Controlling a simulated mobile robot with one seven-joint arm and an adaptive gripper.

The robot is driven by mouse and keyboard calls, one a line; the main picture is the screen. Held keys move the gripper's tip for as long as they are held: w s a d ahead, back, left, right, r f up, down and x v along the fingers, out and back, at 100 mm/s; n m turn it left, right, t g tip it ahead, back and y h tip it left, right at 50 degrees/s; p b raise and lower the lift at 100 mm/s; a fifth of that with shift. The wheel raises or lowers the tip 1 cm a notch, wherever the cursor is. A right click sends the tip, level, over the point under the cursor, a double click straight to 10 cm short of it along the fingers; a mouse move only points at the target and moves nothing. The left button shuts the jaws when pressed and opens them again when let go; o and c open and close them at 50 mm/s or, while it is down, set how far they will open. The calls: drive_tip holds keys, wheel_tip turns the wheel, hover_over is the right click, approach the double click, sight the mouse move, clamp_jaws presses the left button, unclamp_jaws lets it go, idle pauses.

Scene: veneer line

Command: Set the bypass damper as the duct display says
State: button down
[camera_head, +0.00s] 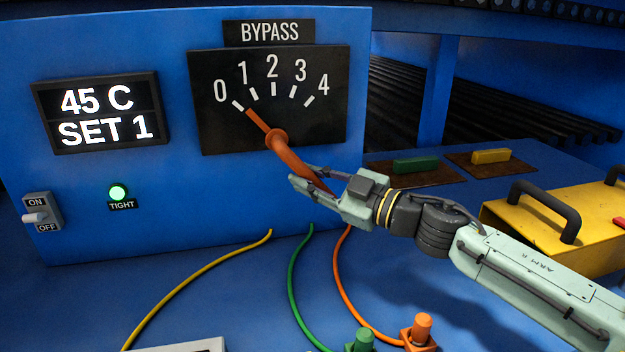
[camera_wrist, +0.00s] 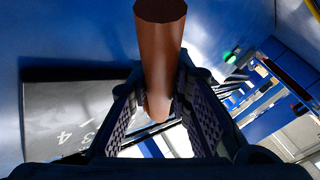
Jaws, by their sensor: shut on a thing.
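The duct display (camera_head: 98,113) reads "45 C" and "SET 1". The BYPASS dial plate (camera_head: 215,131) is black with marks from 0 to 4. The orange damper lever (camera_head: 283,154) pivots on it. Its thin pointer end aims up and left at the 0 mark, or just barely past it toward 1. My gripper (camera_head: 306,182) is shut on the lever's thick lower handle, below and right of the pivot. In the wrist view the handle (camera_wrist: 160,40) sits between my two fingers (camera_wrist: 165,112), and part of the dial shows sideways at left.
A lit green TIGHT lamp (camera_head: 118,192) and an ON/OFF switch (camera_head: 38,214) are at left. Yellow, green and orange cables (camera_head: 295,290) run below the panel. A yellow case (camera_head: 550,235) with a black handle stands right, near my arm. Green and yellow blocks lie on brown mats (camera_head: 400,178) behind.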

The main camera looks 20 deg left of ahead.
drive_tip(key=shift+s+a+f+m+t+y+b, duration=0.3)
drive_tip(key=shift+a+f+m+y+b, duration=0.15)
drive_tip(key=shift+f+m+y+b, duration=0.3)
drive_tip(key=shift+s+a+r+m+t+y+b, duration=0.15)
drive_tip(key=shift+s+a+m+t+y+b, duration=0.2)
drive_tip(key=shift+m+b, duration=0.45)
drive_tip(key=shift+w, duration=0.1)
drive_tip(key=c, duration=1.4)
unclamp_jaws()
drive_tip(key=shift+c, duration=0.2)
drive_tip(key=v, duration=1.2)
